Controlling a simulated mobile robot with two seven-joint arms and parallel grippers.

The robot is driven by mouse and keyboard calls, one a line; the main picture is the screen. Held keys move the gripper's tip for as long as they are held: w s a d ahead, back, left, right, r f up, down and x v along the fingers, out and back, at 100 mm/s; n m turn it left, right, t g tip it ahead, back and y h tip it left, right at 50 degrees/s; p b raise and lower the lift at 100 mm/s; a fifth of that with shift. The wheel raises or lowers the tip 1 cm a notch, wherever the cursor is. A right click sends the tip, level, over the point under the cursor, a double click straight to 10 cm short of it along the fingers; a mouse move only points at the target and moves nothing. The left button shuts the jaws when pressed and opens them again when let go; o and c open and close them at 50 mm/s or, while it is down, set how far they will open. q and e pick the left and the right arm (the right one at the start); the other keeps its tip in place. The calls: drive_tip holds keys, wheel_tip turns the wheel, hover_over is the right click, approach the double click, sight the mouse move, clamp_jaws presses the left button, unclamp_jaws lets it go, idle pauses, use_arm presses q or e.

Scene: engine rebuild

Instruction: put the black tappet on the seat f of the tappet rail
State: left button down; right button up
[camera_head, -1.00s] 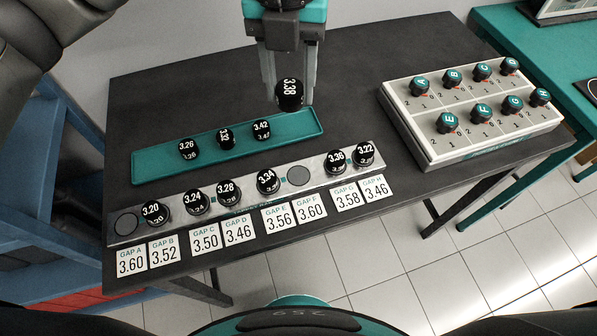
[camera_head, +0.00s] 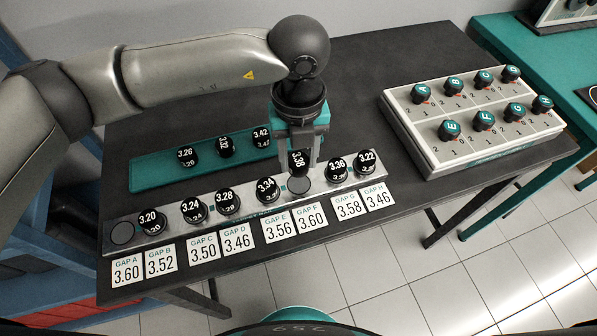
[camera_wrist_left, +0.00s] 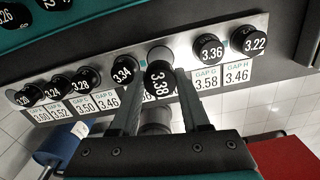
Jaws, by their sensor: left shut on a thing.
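My left gripper (camera_head: 301,165) is shut on the black tappet marked 3.38 (camera_head: 298,160). The tappet also shows between the fingers in the left wrist view (camera_wrist_left: 159,80). It is held over seat f (camera_head: 300,186), the empty round seat between the 3.34 and 3.36 tappets; I cannot tell whether it touches. The seat also shows behind the tappet in the left wrist view (camera_wrist_left: 160,55). The tappet rail (camera_head: 181,226) bears several black tappets, and its seat at the left end (camera_head: 122,233) is empty. My right gripper is not in view.
The teal tray (camera_head: 150,179) behind the rail holds three tappets: 3.26, one with a hard-to-read label, and 3.42. White gap cards (camera_head: 240,233) lie in front of the rail. A white box with lettered knobs (camera_head: 430,150) stands at right. The dark table is clear behind the tray.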

sight(299, 183)
use_arm(q)
drive_tip(key=shift+f+b, duration=0.3)
drive_tip(key=shift+f, duration=2.3)
drive_tip(key=shift+f, duration=0.2)
drive_tip(key=c, duration=0.7)
unclamp_jaws()
drive_tip(key=shift+r, duration=0.1)
drive_tip(key=shift+r, duration=0.2)
wheel_tip(299, 183, up, 12)
drive_tip(key=shift+f+p, duration=0.1)
drive_tip(key=shift+p, duration=0.45)
